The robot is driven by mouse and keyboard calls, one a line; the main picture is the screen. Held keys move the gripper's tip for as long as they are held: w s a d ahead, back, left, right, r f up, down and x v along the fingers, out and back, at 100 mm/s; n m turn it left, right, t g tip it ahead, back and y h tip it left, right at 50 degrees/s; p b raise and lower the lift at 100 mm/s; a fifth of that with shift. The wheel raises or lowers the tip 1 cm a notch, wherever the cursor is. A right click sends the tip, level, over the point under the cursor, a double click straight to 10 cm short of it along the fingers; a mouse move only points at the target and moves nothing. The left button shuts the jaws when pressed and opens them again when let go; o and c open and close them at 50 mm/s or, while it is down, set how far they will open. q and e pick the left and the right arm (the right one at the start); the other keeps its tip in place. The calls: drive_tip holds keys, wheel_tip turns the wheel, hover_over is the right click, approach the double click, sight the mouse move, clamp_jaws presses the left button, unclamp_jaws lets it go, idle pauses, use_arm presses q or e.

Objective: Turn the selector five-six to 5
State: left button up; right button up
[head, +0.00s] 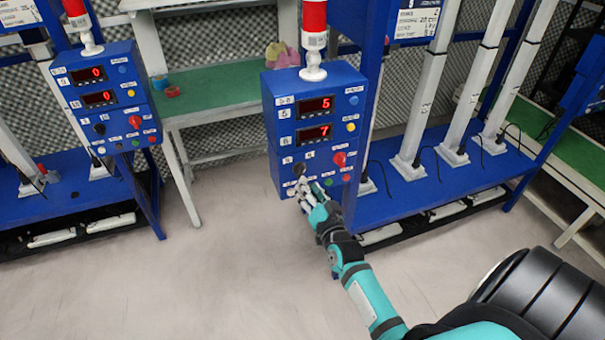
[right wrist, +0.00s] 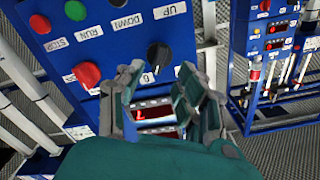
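A blue control box (head: 316,125) stands in the middle of the head view, with a black selector knob (head: 299,168) at its lower left. In the right wrist view the black knob (right wrist: 158,54) has a white label next to it that reads 6. My right gripper (head: 303,186) is just below the knob in the head view. In the right wrist view its two fingers (right wrist: 161,80) are apart with nothing between them, and the knob lies beyond the tips, apparently not touched. My left gripper is not in view.
A red knob (head: 340,158) sits right of the black one, with small buttons below. A similar box (head: 106,97) reads 0 and 0 at the left. Blue frames with grey posts stand around; the floor is clear.

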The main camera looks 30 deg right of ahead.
sight(302, 174)
drive_tip(key=x, duration=0.6)
drive_tip(key=shift+c, duration=0.4)
clamp_jaws()
